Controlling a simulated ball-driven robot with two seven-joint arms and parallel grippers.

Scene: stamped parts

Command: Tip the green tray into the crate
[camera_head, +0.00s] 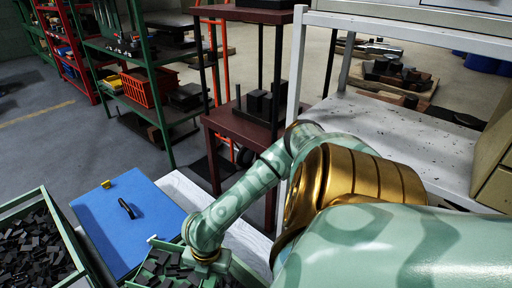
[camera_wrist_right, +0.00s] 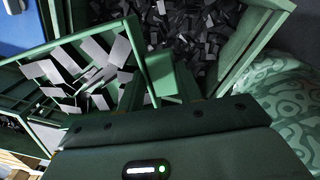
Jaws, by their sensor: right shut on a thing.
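A green tray (camera_head: 152,240) with dark flat parts in it is at the bottom centre of the head view, partly hidden by my right arm. In the right wrist view a green tray (camera_wrist_right: 60,42) holds loose slabs that look pale in the light. My right gripper (camera_wrist_right: 165,85) is shut on its green wall; the fingertips are partly hidden. In the head view this gripper (camera_head: 205,264) is at the tray, mostly under my wrist. A green crate (camera_head: 72,232) full of dark parts is at the lower left. My left gripper is not in view.
A blue board (camera_head: 150,225) with a black handle lies between crate and tray. In the wrist view another green container (camera_wrist_right: 248,52) with dark parts adjoins the tray. A white shelf (camera_head: 410,130) and a dark red shelf (camera_head: 235,125) stand close behind my right arm.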

